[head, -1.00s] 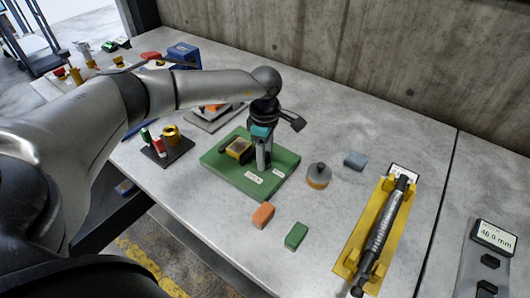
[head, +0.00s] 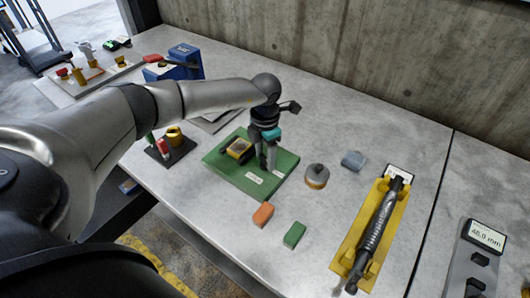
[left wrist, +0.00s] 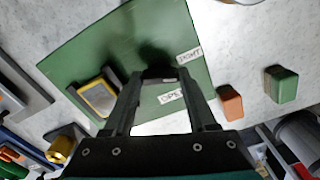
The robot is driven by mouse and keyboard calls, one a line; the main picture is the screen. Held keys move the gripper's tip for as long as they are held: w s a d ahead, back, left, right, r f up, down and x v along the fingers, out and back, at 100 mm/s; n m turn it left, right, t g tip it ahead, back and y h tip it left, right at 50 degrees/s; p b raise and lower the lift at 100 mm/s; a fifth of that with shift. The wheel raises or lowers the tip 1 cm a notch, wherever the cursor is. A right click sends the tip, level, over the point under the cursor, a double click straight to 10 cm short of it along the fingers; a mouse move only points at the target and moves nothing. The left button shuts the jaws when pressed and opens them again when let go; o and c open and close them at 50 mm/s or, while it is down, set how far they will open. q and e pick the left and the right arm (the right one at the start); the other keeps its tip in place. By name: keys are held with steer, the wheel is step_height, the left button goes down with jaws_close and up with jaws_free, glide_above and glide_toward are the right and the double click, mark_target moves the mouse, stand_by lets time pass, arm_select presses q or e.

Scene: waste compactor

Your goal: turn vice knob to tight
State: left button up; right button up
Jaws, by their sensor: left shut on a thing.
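The green vice plate (head: 232,176) lies on the bench, and a yellow block (head: 240,147) sits between dark vice jaws at its left side. The plate also shows in the left wrist view (left wrist: 100,45), with a TIGHT label (left wrist: 189,55) and an OPEN label (left wrist: 172,96). My left gripper (head: 266,163) points down at the right part of the plate. In the left wrist view its fingertips (left wrist: 158,76) are close together beside the labels, shut on the vice knob. The knob is mostly hidden by the fingers and dark shadow. My right gripper is not in view.
An orange block (head: 263,214) and a green block (head: 294,235) lie in front of the plate. A round grey weight (head: 316,174) and a blue block (head: 353,160) are to its right. A yellow cradle (head: 350,250) holds a dark tool farther right.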

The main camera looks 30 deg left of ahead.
mark_target(265, 158)
arm_select(q)
steer(key=shift+r+n+p, duration=0.1)
steer(key=shift+n+p, duration=0.55)
steer(key=shift+n, duration=1.35)
steer(key=shift+w, duration=0.1)
steer(key=o, duration=1.4)
steer(key=shift+c, duration=0.2)
step_height(265, 158, up, 15)
